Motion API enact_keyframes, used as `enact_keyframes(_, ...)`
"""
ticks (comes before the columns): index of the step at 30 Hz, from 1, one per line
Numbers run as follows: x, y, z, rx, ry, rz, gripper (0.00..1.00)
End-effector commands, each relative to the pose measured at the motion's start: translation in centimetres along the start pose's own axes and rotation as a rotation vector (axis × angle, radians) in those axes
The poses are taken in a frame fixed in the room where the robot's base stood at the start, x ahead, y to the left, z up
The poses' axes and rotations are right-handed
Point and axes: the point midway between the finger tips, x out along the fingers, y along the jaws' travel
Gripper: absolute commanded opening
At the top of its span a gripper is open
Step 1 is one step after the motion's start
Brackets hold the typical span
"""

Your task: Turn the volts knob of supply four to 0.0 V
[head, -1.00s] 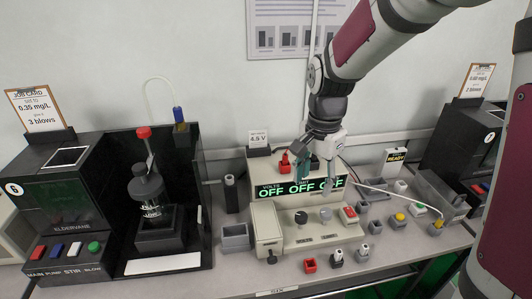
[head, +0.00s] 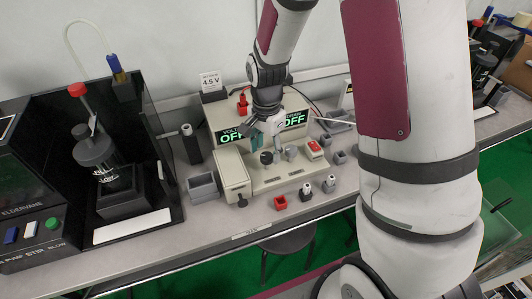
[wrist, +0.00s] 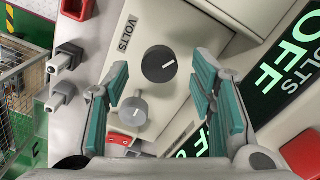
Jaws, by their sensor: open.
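The power supply (head: 238,172) is a beige box on the bench, its dark displays reading OFF in green. My gripper (head: 267,141) is open and empty over the panel. In the wrist view its teal-padded fingers (wrist: 163,72) stand apart on either side of the black knob, not touching it. No supply number is readable.
A 4.5 V card (head: 210,81) stands behind the supply. A red switch (head: 315,149) is right of the knobs. A grey bin (head: 203,186), a red block (head: 281,202) and small plugs (head: 305,191) lie around it.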

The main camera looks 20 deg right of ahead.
Motion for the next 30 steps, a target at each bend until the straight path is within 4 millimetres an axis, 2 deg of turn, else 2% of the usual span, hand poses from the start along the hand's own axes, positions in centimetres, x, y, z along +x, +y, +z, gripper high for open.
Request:
enact_keyframes(3,1.3,0.0,0.0,0.000,-0.001,0.002,0.51)
enact_keyframes(6,1.7,0.0,0.0,0.000,-0.001,0.000,0.51)
enact_keyframes(15,1.9,0.0,0.0,0.000,0.000,-0.001,0.51)
enact_keyframes(17,1.9,0.0,0.0,0.000,0.000,-0.001,0.40)
enact_keyframes(21,1.9,0.0,0.0,0.000,0.000,-0.001,0.08)
enact_keyframes(22,1.9,0.0,0.0,0.000,0.000,-0.001,0.03)
enact_keyframes(30,1.9,0.0,0.0,-0.016,0.000,0.000,0.03)
